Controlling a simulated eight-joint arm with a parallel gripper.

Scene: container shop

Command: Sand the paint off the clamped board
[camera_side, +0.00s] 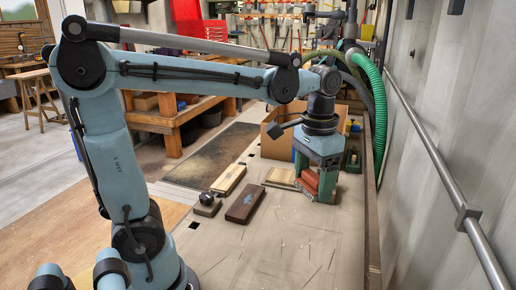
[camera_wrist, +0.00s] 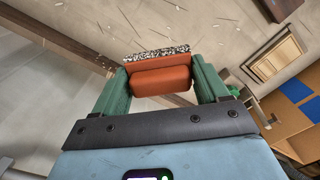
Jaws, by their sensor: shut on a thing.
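My gripper (camera_side: 318,184) has green fingers and is low over the bench at the right. It is shut on an orange-red block (camera_wrist: 160,79), which has a speckled black-and-white edge along its far side and looks like a sanding block. The block also shows between the fingers in the side view (camera_side: 308,181). I cannot tell whether it touches the bench. A pale, framed flat piece (camera_side: 279,177) lies just left of my gripper; it also shows at the right of the wrist view (camera_wrist: 273,57). I cannot make out for certain a clamped, painted board.
On the bench lie a dark brown block (camera_side: 246,203), a pale block (camera_side: 229,179) and a small block with a black knob (camera_side: 207,206). A cardboard box (camera_side: 276,143) stands behind my gripper. A green hose (camera_side: 374,100) hangs by the wall. The front bench is clear except for shavings.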

